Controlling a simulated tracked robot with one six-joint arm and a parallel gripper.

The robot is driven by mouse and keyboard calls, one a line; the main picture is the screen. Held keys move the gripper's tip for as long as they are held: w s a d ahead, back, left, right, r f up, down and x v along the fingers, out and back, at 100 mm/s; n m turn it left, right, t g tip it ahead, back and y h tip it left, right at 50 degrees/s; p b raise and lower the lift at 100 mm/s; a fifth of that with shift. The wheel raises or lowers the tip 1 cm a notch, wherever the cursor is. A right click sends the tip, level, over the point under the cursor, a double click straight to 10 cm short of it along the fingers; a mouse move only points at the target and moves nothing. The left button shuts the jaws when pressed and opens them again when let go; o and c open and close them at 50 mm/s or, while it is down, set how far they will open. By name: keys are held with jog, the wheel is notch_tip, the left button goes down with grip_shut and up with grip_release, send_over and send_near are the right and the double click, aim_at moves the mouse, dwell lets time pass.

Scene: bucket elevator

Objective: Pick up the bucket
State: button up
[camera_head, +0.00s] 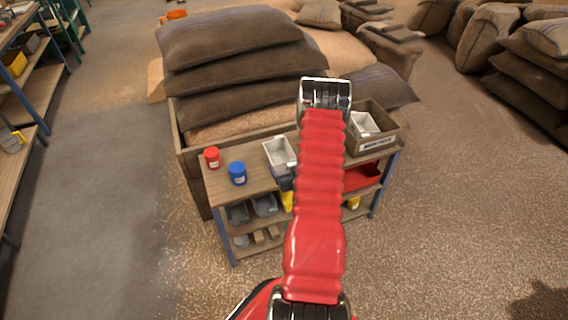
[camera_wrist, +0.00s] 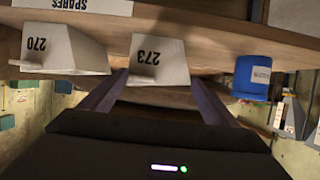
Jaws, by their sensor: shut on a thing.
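A white bucket (camera_wrist: 158,58) marked 273 sits between the two dark fingers of my gripper (camera_wrist: 160,80) in the wrist view, which appears upside down. My gripper is shut on it. In the head view this bucket (camera_head: 281,151) shows at the table's top, left of my red arm. My gripper is mostly hidden there, with a dark part (camera_head: 286,180) showing just below the bucket. I cannot tell whether the bucket rests on the table or is slightly raised.
A blue jar (camera_head: 237,173) and a red jar (camera_head: 212,157) stand left of the held bucket. Stacked sacks (camera_head: 235,75) lie behind.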

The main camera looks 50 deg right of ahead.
jog(key=shift+r, duration=0.15)
notch_tip(320, 180, up, 10)
dwell(0.6)
dwell(0.3)
jog(key=shift+s, duration=0.1)
jog(key=s+a, duration=0.4)
jog(key=s, duration=0.2)
jog(key=shift+s+a, duration=0.15)
jog(key=shift+s, duration=0.1)
dwell(0.9)
